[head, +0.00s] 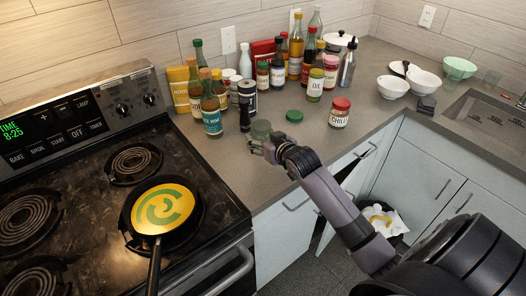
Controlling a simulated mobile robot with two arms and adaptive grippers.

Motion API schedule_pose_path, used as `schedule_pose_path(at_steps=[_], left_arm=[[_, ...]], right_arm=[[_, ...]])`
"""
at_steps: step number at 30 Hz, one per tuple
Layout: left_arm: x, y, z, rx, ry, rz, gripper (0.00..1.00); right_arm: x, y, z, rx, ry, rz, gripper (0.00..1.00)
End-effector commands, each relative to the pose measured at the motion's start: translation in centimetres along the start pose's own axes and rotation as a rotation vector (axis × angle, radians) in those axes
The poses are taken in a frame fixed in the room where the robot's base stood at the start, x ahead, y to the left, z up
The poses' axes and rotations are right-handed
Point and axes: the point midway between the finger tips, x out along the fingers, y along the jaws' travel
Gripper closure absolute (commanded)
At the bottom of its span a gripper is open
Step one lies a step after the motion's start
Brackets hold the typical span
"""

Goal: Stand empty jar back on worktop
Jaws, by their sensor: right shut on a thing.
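The empty jar (261,129) is a small greenish clear glass jar, open at the top, near the front edge of the worktop (232,175). My right gripper (259,146) reaches in from the lower right and is shut on the jar, partly covering its lower part. The jar looks about upright; I cannot tell whether its base touches the worktop. A green lid (294,116) lies on the worktop to the right of the jar. My left gripper is out of view.
A chili jar (340,112) stands to the right. Worktop in front is clear.

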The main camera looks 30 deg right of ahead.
Motion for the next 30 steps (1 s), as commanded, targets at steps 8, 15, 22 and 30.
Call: schedule_pose_path(at_steps=[8, 15, 22, 30], left_arm=[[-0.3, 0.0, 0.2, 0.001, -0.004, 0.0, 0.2], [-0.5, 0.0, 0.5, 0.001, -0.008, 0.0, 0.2], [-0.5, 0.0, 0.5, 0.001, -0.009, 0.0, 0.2], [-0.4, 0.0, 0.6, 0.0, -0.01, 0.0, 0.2]], right_arm=[[1.1, 0.0, 2.6, 0.0, -0.001, 0.0, 0.97], [2.1, 0.0, 5.1, 0.0, 0.002, 0.0, 0.97], [2.2, 0.0, 5.1, 0.0, 0.003, 0.0, 0.97], [2.3, 0.0, 5.5, 0.0, 0.0, 0.0, 0.34]])
